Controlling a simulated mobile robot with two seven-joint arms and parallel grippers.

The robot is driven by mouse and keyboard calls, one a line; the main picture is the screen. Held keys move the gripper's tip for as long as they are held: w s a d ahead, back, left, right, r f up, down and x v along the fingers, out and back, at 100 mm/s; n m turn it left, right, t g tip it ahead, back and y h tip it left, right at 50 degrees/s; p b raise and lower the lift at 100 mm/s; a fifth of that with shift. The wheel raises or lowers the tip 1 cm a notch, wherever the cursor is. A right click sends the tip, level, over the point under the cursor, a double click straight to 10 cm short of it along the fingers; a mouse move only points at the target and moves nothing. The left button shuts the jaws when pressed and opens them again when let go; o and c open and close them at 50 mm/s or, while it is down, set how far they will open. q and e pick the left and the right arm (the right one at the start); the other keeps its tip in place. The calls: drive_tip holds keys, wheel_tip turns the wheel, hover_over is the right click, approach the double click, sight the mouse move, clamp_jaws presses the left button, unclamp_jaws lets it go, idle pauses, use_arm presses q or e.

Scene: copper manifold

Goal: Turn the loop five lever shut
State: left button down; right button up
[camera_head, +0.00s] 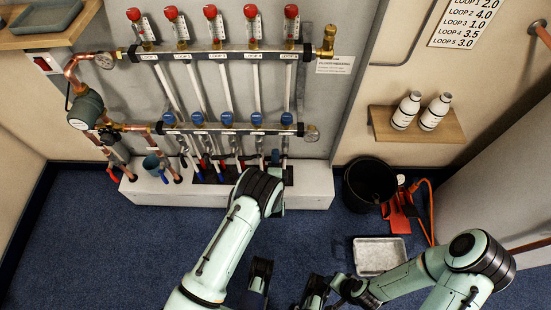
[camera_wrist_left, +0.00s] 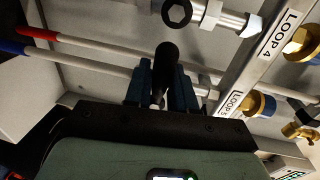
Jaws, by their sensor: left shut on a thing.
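The copper manifold has an upper rail (camera_head: 225,55) with red-capped flow meters and a lower rail (camera_head: 215,128) with blue caps. My left gripper (camera_head: 275,160) reaches up to the right end of the lower rail, below the last blue cap (camera_head: 287,118). In the left wrist view, its fingers (camera_wrist_left: 164,92) are shut around a dark round-ended lever (camera_wrist_left: 166,55). The LOOP 5 label (camera_wrist_left: 232,103) is just right of them, and the LOOP 4 label (camera_wrist_left: 280,35) is farther up. The wrist hides most of this valve in the head view. My right gripper (camera_head: 315,291) is low at the bottom edge, partly cut off.
A white plinth (camera_head: 310,190) runs under the manifold. A black bucket (camera_head: 368,184), a red-orange tool (camera_head: 400,212) and a grey tray (camera_head: 379,256) are on the floor to the right. Two bottles (camera_head: 420,110) stand on a wall shelf (camera_head: 450,132). Blue carpet is clear at left.

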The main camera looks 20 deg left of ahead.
use_arm(q)
drive_tip(key=shift+a+r, duration=0.15)
drive_tip(key=shift+a, duration=0.05)
idle(0.4)
drive_tip(key=c, duration=1.1)
unclamp_jaws()
use_arm(e)
drive_tip(key=shift+s, duration=0.1)
use_arm(q)
drive_tip(key=shift+s+d, duration=0.1)
drive_tip(key=shift+d, duration=0.05)
drive_tip(key=shift+s+d, duration=0.1)
drive_tip(key=shift+s, duration=0.2)
drive_tip(key=p+v, duration=0.2)
drive_tip(key=v, duration=1)
drive_tip(key=shift+s+r+p, duration=0.15)
drive_tip(key=shift+s+p, duration=0.15)
drive_tip(key=shift+p, duration=0.05)
use_arm(e)
drive_tip(key=shift+g+y, duration=0.3)
drive_tip(key=shift+g, duration=0.4)
drive_tip(key=s+r, duration=0.1)
drive_tip(key=s+a+r, duration=0.2)
drive_tip(key=s, duration=0.1)
drive_tip(key=shift+r, duration=0.15)
drive_tip(key=shift+d, duration=0.1)
